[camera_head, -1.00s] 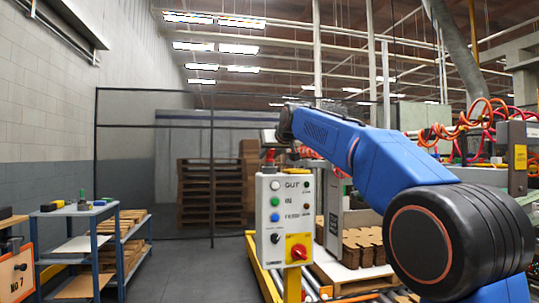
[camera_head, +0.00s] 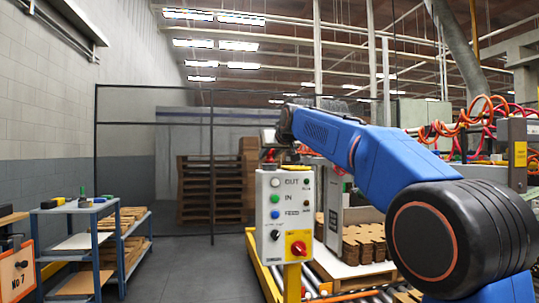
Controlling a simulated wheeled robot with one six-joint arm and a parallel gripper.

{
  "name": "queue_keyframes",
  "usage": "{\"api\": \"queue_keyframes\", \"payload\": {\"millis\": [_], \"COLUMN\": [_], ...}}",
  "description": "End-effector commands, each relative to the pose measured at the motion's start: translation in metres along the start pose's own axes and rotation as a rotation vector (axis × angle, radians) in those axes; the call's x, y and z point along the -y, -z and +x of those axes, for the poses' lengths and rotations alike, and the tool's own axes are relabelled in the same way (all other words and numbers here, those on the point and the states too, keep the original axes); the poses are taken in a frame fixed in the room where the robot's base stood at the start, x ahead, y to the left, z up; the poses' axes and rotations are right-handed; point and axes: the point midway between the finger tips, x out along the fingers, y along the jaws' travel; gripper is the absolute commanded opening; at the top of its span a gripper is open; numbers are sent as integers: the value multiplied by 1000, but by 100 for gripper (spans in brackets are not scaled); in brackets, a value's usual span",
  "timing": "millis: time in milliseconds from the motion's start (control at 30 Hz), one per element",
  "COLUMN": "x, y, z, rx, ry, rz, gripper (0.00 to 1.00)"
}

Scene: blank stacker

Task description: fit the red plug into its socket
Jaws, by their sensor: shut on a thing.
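My gripper (camera_head: 268,137) is small and partly hidden at the far end of my blue arm, just above the grey control box (camera_head: 271,216). The socket is not visible.
The box front carries several buttons and a red knob on a yellow plate (camera_head: 298,245). Behind it on the right are a roller conveyor and stacked cardboard (camera_head: 365,245). A blue shelf cart (camera_head: 84,211) stands left. The floor between is clear.

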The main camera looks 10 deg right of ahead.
Motion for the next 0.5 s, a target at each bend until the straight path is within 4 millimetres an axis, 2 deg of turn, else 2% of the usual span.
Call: {"api": "queue_keyframes", "payload": {"millis": [367,400,500], "x": [0,0,0], "y": [-5,-5,-5], "z": [2,2,2], "rx": [1,1,1], "ry": [0,0,0], "rz": [0,0,0], "gripper": [7,33,52]}}
